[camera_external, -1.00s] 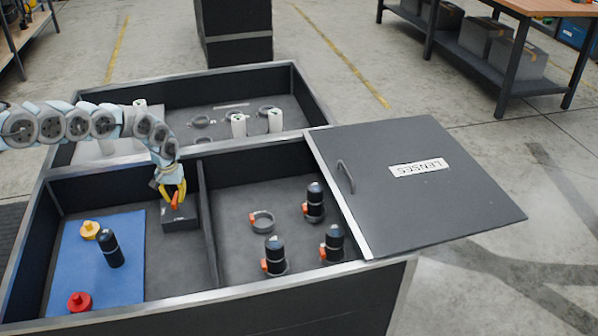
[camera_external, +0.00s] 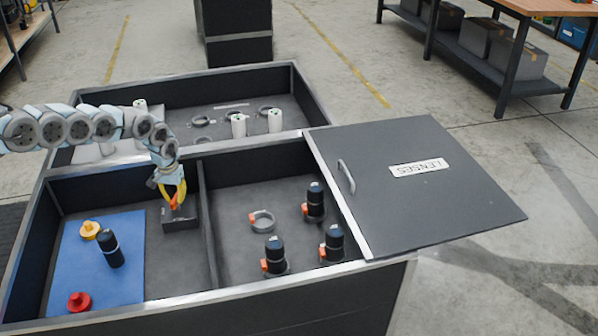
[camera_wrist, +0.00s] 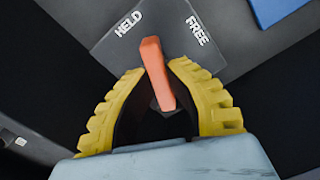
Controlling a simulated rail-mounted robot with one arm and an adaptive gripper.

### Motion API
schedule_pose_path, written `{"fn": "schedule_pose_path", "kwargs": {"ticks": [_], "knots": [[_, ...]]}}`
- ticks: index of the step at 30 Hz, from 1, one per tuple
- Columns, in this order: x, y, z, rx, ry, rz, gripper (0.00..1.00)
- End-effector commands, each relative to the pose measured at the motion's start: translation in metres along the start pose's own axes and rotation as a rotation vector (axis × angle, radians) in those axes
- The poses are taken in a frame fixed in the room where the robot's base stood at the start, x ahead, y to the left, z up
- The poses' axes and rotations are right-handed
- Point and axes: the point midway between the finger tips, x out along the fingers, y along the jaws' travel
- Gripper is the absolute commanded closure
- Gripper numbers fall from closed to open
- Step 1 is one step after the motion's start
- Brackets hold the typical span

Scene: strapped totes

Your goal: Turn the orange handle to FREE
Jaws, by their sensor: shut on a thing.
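The orange handle (camera_wrist: 156,72) stands on a dark box marked HELD and FREE (camera_wrist: 199,31). In the wrist view its tip lies between the two words, a little nearer HELD. My gripper (camera_wrist: 158,85) has its yellow fingers on both sides of the handle and is shut on it. In the external view my gripper (camera_external: 174,194) reaches down to the handle on the dark box (camera_external: 181,217), in the left front compartment. The fingers partly hide the handle there.
A blue mat (camera_external: 70,265) left of the box holds a black cylinder (camera_external: 110,250), a yellow knob (camera_external: 90,230) and a red knob (camera_external: 79,301). A divider wall (camera_external: 207,225) stands close on the right. The LENSES lid (camera_external: 450,215) lies further right.

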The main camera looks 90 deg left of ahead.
Motion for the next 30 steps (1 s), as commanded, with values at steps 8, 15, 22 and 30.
{"fn": "schedule_pose_path", "kwargs": {"ticks": [8, 15, 22, 30], "knots": [[0.0012, 0.0000, 0.0006, 0.022, -0.001, 0.000, 1.00], [0.0012, 0.0002, 0.0007, 0.035, -0.001, 0.000, 1.00], [0.0016, 0.0008, 0.0010, 0.047, -0.001, 0.001, 1.00], [0.0020, 0.0003, 0.0008, 0.056, 0.001, 0.001, 1.00]]}}
